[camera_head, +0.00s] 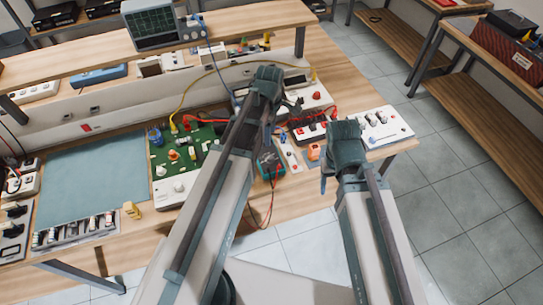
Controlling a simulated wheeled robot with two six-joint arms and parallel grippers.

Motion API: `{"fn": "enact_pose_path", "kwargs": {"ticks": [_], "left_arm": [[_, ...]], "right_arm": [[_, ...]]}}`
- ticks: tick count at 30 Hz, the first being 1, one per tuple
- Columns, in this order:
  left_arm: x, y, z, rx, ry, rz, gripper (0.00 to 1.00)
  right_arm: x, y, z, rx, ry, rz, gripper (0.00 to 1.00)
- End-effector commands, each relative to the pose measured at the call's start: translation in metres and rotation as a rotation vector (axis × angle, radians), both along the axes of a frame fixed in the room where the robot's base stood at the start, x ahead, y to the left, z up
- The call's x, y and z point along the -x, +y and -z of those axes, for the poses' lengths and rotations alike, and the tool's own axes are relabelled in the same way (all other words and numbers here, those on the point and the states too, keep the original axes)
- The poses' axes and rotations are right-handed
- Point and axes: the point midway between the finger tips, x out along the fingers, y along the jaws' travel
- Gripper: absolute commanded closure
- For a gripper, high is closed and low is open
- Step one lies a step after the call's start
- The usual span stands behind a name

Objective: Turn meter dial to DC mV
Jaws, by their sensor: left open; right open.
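The meter (269,166), a teal-edged handheld unit with a dark face, lies near the front edge of the workbench. My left arm covers its left part, and its dial and markings are too small to read. Red and black leads run from it, and a red loop hangs over the bench edge. My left gripper (270,122) is above and behind the meter, mostly hidden by its own arm; it is open and holds nothing I can see. My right gripper (324,181) is open, right of the meter by the bench's front edge, apart from it.
A green circuit board (202,140) with wires lies left of my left arm. A blue-grey mat (90,180) covers the bench's left. An orange item (314,152) and a white panel with knobs (385,124) are to the right. An oscilloscope (151,22) stands on the upper shelf. Tiled floor is free at right.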

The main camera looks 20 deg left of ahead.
Motion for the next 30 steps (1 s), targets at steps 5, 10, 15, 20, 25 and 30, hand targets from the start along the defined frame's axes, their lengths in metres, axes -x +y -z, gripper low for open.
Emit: {"fn": "enact_pose_path", "kwargs": {"ticks": [5,10,15,20,25,30], "left_arm": [[0.000,0.000,0.027,0.000,0.000,0.001,0.37],[0.000,0.000,0.052,0.000,0.000,0.001,0.37],[0.000,0.000,0.076,0.000,0.000,0.001,0.37],[0.000,0.000,0.099,0.000,0.000,0.002,0.37],[0.000,0.000,0.119,0.000,0.000,0.002,0.37],[0.000,0.000,0.126,0.000,0.000,0.002,0.37]], "right_arm": [[0.000,0.000,0.027,0.000,0.000,0.001,0.36],[0.000,0.000,0.052,0.000,0.000,0.002,0.36],[0.000,0.000,0.076,0.000,0.000,0.002,0.36],[0.000,0.000,0.099,0.000,0.000,0.002,0.36],[0.000,0.000,0.119,0.000,0.000,0.002,0.36],[0.000,0.000,0.126,0.000,0.000,0.002,0.36]]}}
